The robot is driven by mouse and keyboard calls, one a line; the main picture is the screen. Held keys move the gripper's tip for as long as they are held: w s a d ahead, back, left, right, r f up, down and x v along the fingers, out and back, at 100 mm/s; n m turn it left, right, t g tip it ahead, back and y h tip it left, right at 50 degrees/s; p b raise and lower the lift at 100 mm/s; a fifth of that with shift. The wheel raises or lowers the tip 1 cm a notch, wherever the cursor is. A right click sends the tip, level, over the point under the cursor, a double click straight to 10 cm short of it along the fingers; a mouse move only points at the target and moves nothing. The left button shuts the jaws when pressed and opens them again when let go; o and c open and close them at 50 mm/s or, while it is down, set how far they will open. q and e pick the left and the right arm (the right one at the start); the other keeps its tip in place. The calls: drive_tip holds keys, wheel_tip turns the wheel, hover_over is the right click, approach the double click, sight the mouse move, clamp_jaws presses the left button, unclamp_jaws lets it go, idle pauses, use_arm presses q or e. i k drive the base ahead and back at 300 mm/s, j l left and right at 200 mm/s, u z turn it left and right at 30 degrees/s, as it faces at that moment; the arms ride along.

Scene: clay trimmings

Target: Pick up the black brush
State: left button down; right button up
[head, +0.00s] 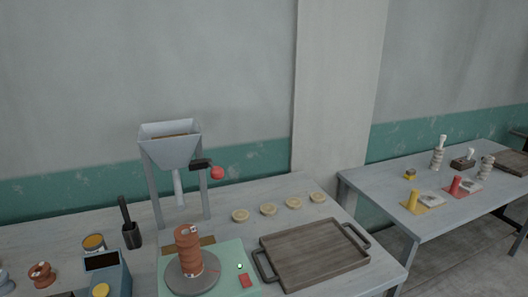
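The black brush (131,234) stands upright on the near table in the head view, left of the metal hopper stand. Its thin handle points up and leans slightly left, and its wide dark part is at the bottom. I cannot tell whether the wide part is the brush head or a small holder. Neither of my grippers is in view.
A hopper (170,150) on legs stands right of the brush. A green base (232,262) with stacked brown rings (188,248) and a wooden tray (313,254) lie further right.

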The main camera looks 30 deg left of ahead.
sight(121, 200)
drive_tip(key=u, duration=1.9)
